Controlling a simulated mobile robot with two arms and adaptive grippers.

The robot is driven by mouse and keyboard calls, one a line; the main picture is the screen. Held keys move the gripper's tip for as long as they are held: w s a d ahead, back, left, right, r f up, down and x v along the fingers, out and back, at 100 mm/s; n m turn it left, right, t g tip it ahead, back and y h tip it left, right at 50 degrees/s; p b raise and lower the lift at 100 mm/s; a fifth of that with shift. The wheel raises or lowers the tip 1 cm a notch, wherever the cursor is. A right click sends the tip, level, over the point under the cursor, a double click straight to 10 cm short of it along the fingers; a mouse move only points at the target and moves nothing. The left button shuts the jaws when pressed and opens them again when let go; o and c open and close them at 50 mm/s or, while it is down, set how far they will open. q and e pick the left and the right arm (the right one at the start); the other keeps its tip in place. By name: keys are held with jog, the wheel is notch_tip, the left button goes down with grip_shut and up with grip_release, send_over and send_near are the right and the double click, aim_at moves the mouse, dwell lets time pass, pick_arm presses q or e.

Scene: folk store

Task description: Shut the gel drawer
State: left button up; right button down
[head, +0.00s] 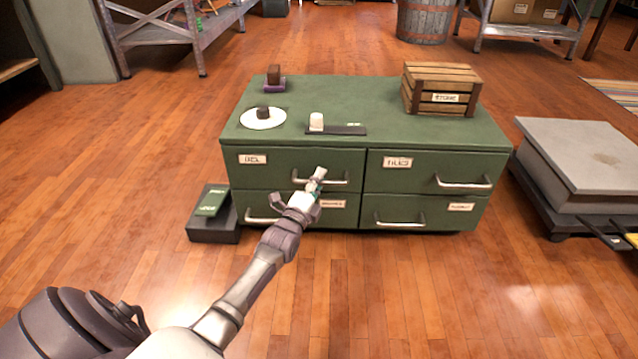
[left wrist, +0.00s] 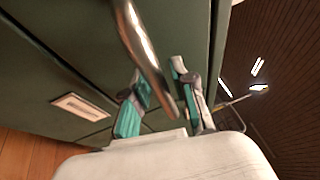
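The green cabinet (head: 300,100) has two drawers above two more. The gel drawer (head: 275,172) seems to be the upper left one, with a small, hard-to-read label (head: 252,159). Its front looks about flush with the one beside it; a small gap cannot be ruled out. My left gripper (head: 317,180) is at this drawer's metal handle (head: 337,182) and hides part of it. In the left wrist view the handle (left wrist: 140,40) runs between the two teal-padded fingers (left wrist: 158,78), which stand apart; firm contact is not clear. My right gripper is out of view.
A wooden crate (head: 441,88), a white disc (head: 263,119) and small items stand on the cabinet top. A dark box (head: 214,226) sits on the floor at its left. A grey slab (head: 580,165) stands at its right. The wooden floor in front is clear.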

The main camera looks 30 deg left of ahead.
pick_arm(q)
jog(key=shift+o, duration=0.5)
jog(key=shift+d, duration=0.1)
jog(key=shift+s+f, duration=0.15)
jog(key=shift+s, duration=0.15)
jog(key=v, duration=0.7)
